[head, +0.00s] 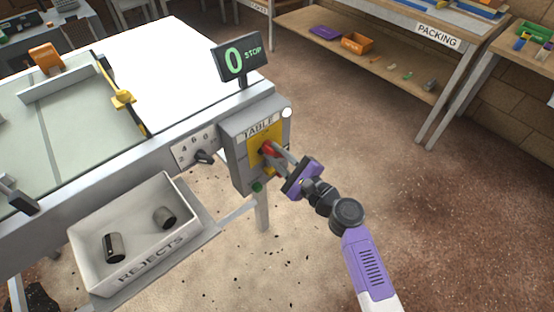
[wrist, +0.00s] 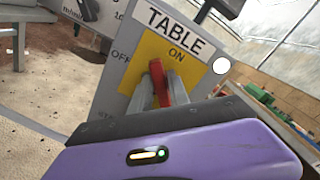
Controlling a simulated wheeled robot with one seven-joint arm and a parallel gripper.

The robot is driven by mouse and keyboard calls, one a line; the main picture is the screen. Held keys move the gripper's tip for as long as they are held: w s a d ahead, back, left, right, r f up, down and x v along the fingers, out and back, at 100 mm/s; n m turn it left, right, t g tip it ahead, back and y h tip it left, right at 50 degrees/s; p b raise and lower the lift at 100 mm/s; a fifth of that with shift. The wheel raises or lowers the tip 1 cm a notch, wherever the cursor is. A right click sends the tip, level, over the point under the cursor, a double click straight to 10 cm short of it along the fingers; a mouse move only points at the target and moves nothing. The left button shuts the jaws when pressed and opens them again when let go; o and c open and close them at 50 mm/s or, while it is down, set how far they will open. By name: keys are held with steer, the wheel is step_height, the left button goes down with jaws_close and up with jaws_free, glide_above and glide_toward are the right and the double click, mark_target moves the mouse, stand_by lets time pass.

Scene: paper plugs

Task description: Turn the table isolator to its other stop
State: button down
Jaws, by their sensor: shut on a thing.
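The table isolator is a red handle (head: 268,149) on a yellow plate (head: 257,140), on the front of a grey box (head: 240,163) labelled TABLE. My gripper (head: 275,156) is shut on the red handle (wrist: 157,75), a grey finger on each side. The handle's upper end seems to lie between the OFF and ON marks; its lower part is hidden by my fingers and the purple gripper body.
A round white lamp (head: 287,113) sits at the box's upper right corner. A dark selector knob (head: 204,156) is to the left, above the REJECTS bin (head: 85,250) with two dark cylinders. Floor at right is open.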

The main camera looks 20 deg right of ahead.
steer(key=shift+s+a+f+n+b, duration=0.1)
steer(key=shift+f+n+b, duration=0.1)
steer(key=shift+n+b, duration=1.25)
steer(key=shift+w+a+f+n+b, duration=0.1)
steer(key=shift+f+n+b, duration=0.1)
steer(key=shift+n+b, duration=1.25)
steer(key=shift+s+a+f+n+b, duration=0.1)
steer(key=shift+f+n+b, duration=0.1)
steer(key=shift+n+b, duration=1.25)
steer(key=shift+n, duration=0.45)
steer(key=c, duration=1.4)
jaws_free()
steer(key=shift+o, duration=0.2)
steer(key=shift+d, duration=0.1)
steer(key=v, duration=0.7)
steer(key=shift+s, duration=0.35)
